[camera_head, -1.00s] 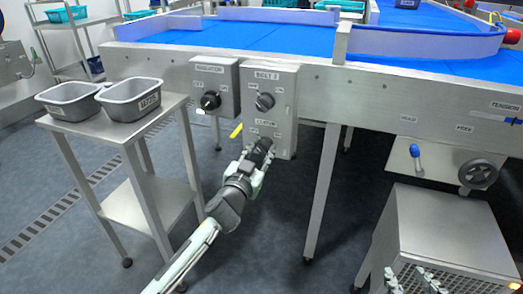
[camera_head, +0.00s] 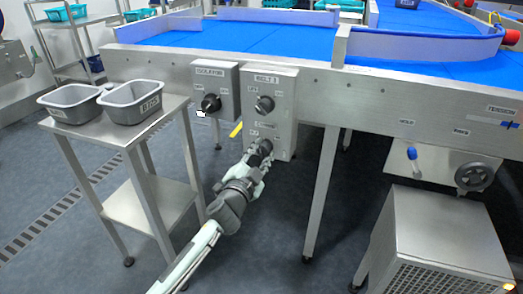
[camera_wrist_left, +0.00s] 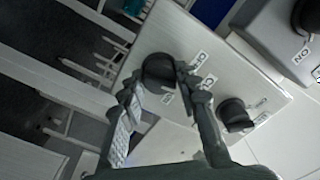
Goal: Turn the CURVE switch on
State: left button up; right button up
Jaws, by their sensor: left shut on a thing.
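The lower knob, at the CURVE label, is mostly hidden by my left gripper (camera_head: 262,152) in the head view. In the left wrist view, my left gripper (camera_wrist_left: 159,80) has its fingertips on both sides of a black knob (camera_wrist_left: 158,66) and is shut on it. Small ON and OFF labels sit beside that knob. The box's other knob (camera_wrist_left: 236,115) stands clear to the right. My right gripper is not in view.
An ISOLATOR box (camera_head: 213,88) with a black knob is just left. A steel stand (camera_head: 165,108) with two grey bins (camera_head: 132,101) is further left. A conveyor leg (camera_head: 321,190) and a steel cabinet (camera_head: 450,230) stand to the right.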

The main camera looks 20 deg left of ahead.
pick_arm(q)
jog(key=m+p, duration=0.1)
jog(key=m, duration=0.4)
jog(key=shift+m, duration=0.3)
jog(key=m, duration=0.3)
jog(key=shift+f+m+p, duration=0.1)
jog(key=shift+m+p, duration=0.25)
jog(key=shift+m, duration=0.85)
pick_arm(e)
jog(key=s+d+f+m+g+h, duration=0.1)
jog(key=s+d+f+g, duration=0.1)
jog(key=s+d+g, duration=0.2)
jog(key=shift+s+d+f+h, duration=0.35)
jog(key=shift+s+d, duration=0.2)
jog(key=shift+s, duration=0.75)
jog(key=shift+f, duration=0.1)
pick_arm(q)
jog(key=o, duration=1.2)
jog(key=shift+c, duration=0.2)
jog(key=s, duration=1.2)
jog(key=shift+a, duration=0.2)
